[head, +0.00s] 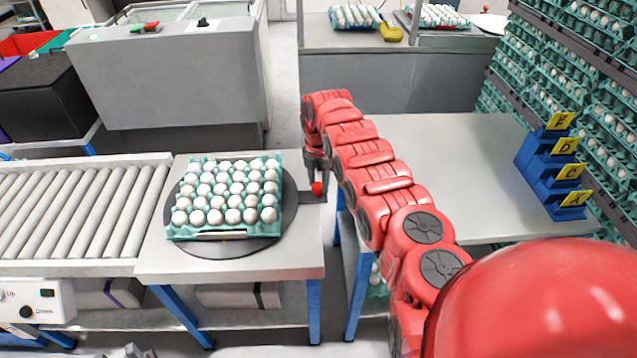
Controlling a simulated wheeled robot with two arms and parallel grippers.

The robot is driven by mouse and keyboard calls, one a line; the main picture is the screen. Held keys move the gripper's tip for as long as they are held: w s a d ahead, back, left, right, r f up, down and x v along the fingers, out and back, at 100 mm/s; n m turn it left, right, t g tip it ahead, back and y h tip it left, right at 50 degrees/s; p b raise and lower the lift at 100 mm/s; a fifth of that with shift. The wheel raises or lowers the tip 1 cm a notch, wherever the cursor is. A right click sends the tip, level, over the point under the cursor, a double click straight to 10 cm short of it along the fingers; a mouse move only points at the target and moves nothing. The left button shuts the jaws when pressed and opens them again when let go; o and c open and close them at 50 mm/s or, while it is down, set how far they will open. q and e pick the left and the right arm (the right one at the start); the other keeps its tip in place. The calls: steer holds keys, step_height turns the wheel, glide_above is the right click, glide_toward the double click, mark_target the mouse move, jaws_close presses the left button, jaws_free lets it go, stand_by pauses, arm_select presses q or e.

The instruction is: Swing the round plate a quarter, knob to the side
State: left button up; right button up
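The round plate (288,205) is dark grey and lies flat on the light table at the end of the roller conveyor. A turquoise tray (205,234) full of white eggs sits on it, roughly square to the table. The plate's red knob (317,188) is on a short grey lever at the plate's right side, near the table's right edge. My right gripper (318,178) points down at the knob, with its fingertips right at or just above it. Whether the fingers are closed on the knob is too small to tell. My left gripper is not in view.
The roller conveyor (80,212) joins the table on the left. A grey machine (170,75) stands behind. Egg racks stand at far right.

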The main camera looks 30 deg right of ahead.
steer(key=o, duration=0.4)
steer(key=shift+w, duration=0.2)
step_height(320, 180, up, 17)
steer(key=shift+r, duration=0.2)
steer(key=shift+s+f, duration=0.1)
steer(key=shift+s, duration=0.05)
stand_by(0.4)
